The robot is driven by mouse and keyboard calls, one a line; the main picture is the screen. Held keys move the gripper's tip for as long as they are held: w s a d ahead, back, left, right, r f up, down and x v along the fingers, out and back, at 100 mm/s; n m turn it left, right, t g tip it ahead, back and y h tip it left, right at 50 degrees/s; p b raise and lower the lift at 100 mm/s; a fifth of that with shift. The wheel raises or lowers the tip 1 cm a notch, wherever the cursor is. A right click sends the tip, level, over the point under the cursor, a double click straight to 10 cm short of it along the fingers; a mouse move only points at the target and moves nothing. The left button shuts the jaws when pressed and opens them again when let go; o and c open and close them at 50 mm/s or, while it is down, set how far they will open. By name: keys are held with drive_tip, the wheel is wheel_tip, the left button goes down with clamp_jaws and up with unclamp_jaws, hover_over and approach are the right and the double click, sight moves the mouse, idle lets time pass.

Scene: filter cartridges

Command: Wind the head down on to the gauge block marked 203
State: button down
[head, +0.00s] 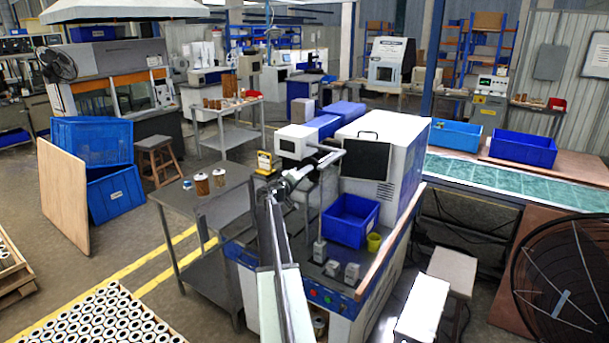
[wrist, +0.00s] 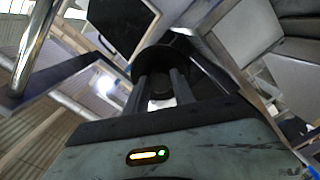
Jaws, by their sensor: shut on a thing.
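My gripper (head: 291,181) is at the end of my raised arm, in front of the bench machine, below its white head (head: 297,142). In the wrist view, my gripper's two fingers (wrist: 162,84) reach up to a dark round part (wrist: 165,62) and are shut on it. I cannot tell its full shape, and in the head view my arm hides it. Small grey blocks stand on the machine's bench: one block (head: 332,268) and another block (head: 351,273) to its right. Their markings are too small to read, so I cannot tell which is 203.
A blue bin (head: 350,219) and a yellow cup (head: 374,242) stand on the bench, right of my arm. A bright metal post (wrist: 35,45) rises at the left of the wrist view. A side table (head: 172,198) with small canisters stands to the left.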

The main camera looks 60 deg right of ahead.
drive_tip(key=shift+m, duration=0.6)
drive_tip(key=c, duration=1.1)
unclamp_jaws()
drive_tip(key=shift+o, duration=0.2)
drive_tip(key=a, duration=0.7)
drive_tip(key=shift+a, duration=0.4)
